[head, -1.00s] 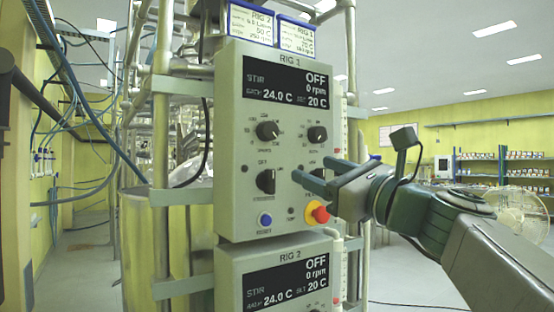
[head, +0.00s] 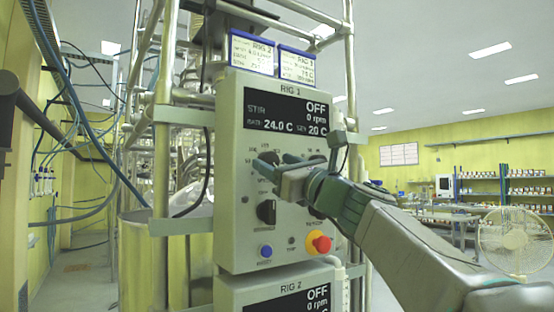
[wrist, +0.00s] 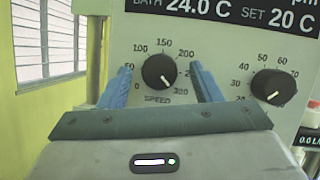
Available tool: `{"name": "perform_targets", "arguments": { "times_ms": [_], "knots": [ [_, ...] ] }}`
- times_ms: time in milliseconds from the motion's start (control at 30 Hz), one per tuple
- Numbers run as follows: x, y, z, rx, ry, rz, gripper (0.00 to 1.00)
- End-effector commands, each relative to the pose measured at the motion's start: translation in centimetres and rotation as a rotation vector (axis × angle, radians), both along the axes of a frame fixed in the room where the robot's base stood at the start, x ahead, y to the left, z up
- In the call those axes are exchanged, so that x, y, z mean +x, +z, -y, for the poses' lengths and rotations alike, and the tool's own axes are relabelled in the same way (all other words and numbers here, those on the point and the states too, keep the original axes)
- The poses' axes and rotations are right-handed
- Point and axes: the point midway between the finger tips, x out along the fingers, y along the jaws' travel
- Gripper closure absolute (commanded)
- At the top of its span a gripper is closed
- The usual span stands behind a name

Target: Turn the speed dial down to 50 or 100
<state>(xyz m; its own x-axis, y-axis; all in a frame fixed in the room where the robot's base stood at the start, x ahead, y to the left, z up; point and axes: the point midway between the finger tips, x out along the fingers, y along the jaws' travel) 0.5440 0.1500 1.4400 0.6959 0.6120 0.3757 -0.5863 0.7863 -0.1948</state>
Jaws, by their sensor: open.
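The speed dial (wrist: 158,71) is a round black knob with a white mark, on a grey panel. Its printed scale runs from 0 at lower left, past 50 and 100 on the left, up over 150 and 200. The mark seems to point to the lower right, near the scale's top end. My gripper (wrist: 163,72) is open, its blue fingers on either side of the dial. Whether they touch it, I cannot tell. In the head view my gripper (head: 268,162) is in front of the panel and hides the dial. The display (head: 287,112) reads OFF and 0 rpm.
A second dial (wrist: 272,87) is right of the speed dial, close to my right finger. Below on the panel are a black switch (head: 267,211), a blue button (head: 266,251) and a red stop button (head: 319,242) on yellow. Metal posts and hoses flank the panel.

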Motion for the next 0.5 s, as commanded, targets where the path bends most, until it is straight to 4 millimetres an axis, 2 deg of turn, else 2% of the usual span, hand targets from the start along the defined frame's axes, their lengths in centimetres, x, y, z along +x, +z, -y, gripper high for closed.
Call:
{"name": "perform_targets", "arguments": {
  "times_ms": [367, 400, 500],
  "knots": [
    [0.48, 0.2, -0.44, 0.0, 0.0, 0.0, 0.42],
    [0.47, 0.19, -0.44, -0.001, 0.0, -0.001, 0.47],
    [0.47, 0.2, -0.42, -0.001, 0.0, -0.001, 0.75]
  ]
}}
